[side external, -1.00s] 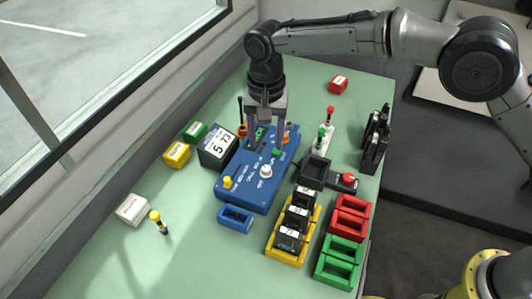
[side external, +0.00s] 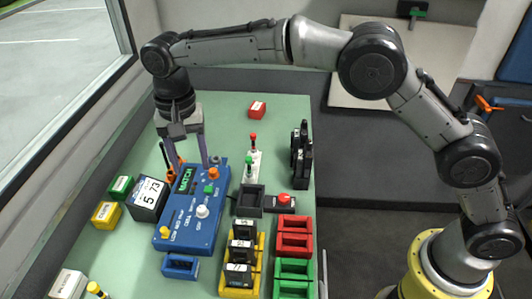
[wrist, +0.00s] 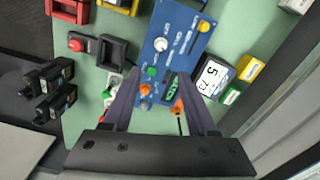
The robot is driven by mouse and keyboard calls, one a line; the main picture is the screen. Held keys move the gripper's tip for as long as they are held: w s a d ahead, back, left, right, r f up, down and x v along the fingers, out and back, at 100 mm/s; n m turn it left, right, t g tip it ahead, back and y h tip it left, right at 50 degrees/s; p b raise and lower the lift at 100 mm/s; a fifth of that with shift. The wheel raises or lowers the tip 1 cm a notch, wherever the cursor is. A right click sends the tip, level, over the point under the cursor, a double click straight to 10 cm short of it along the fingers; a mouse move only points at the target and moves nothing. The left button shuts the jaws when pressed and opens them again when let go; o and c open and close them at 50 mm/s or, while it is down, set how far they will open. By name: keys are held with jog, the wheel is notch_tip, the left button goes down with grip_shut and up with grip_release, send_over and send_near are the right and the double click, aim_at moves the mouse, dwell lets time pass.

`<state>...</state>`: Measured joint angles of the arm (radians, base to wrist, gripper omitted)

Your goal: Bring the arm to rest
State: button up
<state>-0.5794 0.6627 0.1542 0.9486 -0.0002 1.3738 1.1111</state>
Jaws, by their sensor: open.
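My gripper (side external: 188,166) is open and empty, pointing down over the far end of the blue control box (side external: 193,232). In the wrist view my gripper (wrist: 158,78) shows its two fingers apart, with the box between and beyond them. I cannot tell how far the tips are above the box. The box carries a green-lit display (side external: 188,180) that reads MATCH, a white knob (side external: 203,211), a yellow knob (side external: 164,232) and an orange knob (side external: 213,173). My arm reaches across from the right, bent above the table.
A 5 73 display block (side external: 148,198) stands left of the box. Yellow (side external: 242,286), red (side external: 294,224) and green (side external: 295,267) trays lie to the right, the yellow one holding black modules. Black upright devices (side external: 301,155) stand at the right edge. A window wall borders the left.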

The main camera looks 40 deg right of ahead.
jog(key=d+r+m+t, duration=0.2)
jog(key=d+r, duration=0.9)
jog(key=r, duration=0.2)
jog(key=s+d+r+t, duration=0.2)
jog(key=s+d+r, duration=0.5)
jog(key=s+d, duration=0.4)
jog(key=s+d+f+n+t, duration=0.1)
jog(key=s+d+f, duration=0.1)
jog(key=s+d, duration=0.3)
jog(key=s+d+f+n, duration=0.1)
jog(key=s+d, duration=0.1)
jog(key=s, duration=0.6)
jog(key=s+d+f+n, duration=0.1)
jog(key=s+f+n, duration=0.5)
jog(key=f, duration=0.4)
jog(key=shift+s+d+t, duration=0.2)
jog(key=shift+d+t, duration=0.1)
